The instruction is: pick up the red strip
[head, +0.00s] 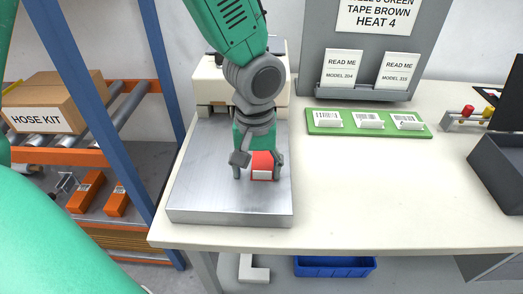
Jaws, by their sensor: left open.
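The red strip (262,161) appears as a small red piece with a pale front face, on the grey metal platform (230,205) at the left of the table. My left gripper (257,172) reaches down from above, open, with one finger to the left of the red piece and the other at its right edge. The gripper's palm hides the piece's back part. I cannot tell whether the fingers touch it. My right gripper is not in view.
A beige machine (212,88) stands behind the platform. A green tray (425,131) with several labelled cards and a grey sign stand (325,60) are at the back. A dark bin (497,170) sits at the right. The table's middle and front are clear.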

